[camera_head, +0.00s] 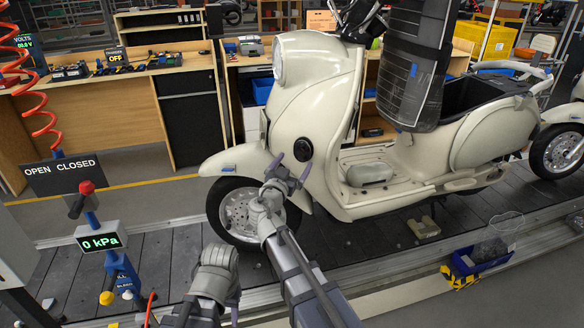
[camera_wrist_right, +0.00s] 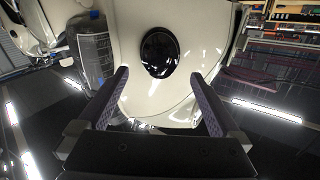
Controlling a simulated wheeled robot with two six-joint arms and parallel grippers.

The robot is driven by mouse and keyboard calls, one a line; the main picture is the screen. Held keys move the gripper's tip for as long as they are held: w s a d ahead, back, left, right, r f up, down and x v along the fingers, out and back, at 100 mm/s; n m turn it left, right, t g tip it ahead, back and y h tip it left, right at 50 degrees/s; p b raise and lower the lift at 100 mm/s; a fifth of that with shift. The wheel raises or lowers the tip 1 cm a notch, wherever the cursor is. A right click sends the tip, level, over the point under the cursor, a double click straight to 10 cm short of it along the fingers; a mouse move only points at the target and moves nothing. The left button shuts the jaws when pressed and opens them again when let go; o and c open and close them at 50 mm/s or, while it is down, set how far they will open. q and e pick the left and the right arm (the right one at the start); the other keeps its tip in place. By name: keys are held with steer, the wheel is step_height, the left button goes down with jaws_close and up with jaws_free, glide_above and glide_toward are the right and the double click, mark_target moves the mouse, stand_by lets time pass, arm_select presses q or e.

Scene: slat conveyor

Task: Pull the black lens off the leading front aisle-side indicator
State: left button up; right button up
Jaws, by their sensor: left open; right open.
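A cream scooter (camera_head: 320,95) stands on the slat conveyor, facing left. The round black lens (camera_head: 303,149) sits on the near side of its front shield. In the right wrist view the lens (camera_wrist_right: 159,53) is a glossy black disc on the cream panel, beyond the fingertips. My right gripper (camera_head: 290,171) is open, just below the lens in the head view. Its two fingers (camera_wrist_right: 158,84) are spread wide with nothing between them, apart from the lens. My left gripper (camera_head: 218,275) is open, low in the head view, left of my right arm; its fingertips are hard to make out.
A blue parts bin (camera_head: 480,260) stands at the conveyor's near edge. A gauge post (camera_head: 100,240) with a red coiled hose (camera_head: 28,75) is at the left. A wooden bench (camera_head: 110,85) stands behind. A second scooter (camera_head: 560,145) follows at the right.

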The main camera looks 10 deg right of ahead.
mark_target(301, 153)
steer(key=shift+x, duration=3.2)
steer(key=c, duration=1.2)
steer(key=shift+v, duration=1.65)
steer(key=shift+v, duration=0.9)
steer(key=shift+r, duration=0.2)
step_height(301, 153, up, 4)
steer(key=p, duration=0.4)
